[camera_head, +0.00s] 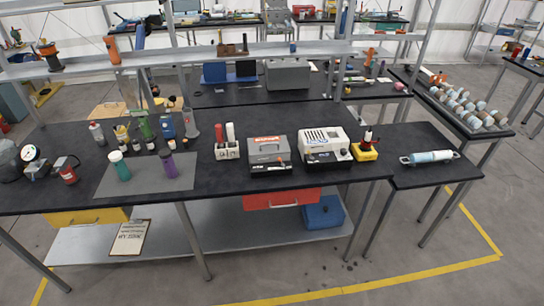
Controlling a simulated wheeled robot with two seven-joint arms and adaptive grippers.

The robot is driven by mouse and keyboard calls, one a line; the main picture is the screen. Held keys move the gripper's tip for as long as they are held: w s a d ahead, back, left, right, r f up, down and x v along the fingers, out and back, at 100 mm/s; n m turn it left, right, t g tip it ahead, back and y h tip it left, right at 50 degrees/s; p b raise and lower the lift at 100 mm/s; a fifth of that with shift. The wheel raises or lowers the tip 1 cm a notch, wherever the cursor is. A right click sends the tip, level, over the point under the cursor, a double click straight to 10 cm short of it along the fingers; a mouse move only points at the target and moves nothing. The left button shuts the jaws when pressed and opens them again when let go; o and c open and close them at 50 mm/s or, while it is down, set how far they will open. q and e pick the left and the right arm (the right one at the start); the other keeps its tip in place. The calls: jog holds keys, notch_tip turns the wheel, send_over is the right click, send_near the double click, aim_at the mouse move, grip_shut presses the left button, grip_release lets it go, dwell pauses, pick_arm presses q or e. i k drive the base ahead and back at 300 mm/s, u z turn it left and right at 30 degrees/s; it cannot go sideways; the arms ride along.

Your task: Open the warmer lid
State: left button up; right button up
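Two box-shaped devices stand side by side on the dark workbench. One is a grey box (268,147) with a red label on its top and a handle at its front; its top looks shut. The other is a white unit (324,142) with dark lettering on top and a dark front part; it also looks closed. I cannot tell for sure which of the two is the warmer. Neither of my grippers shows in this view.
A white holder (226,150) with a red and a white cylinder stands left of the grey box; a yellow device (364,151) stands right of the white unit. Bottles (121,168) stand on a grey mat (134,186). A shelf (230,53) crosses above the bench's back.

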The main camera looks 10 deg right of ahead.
aim_at(277, 144)
jog(key=k, duration=0.85)
jog(key=z, duration=0.6)
jog(key=i, duration=1.3)
jog(key=u, duration=0.5)
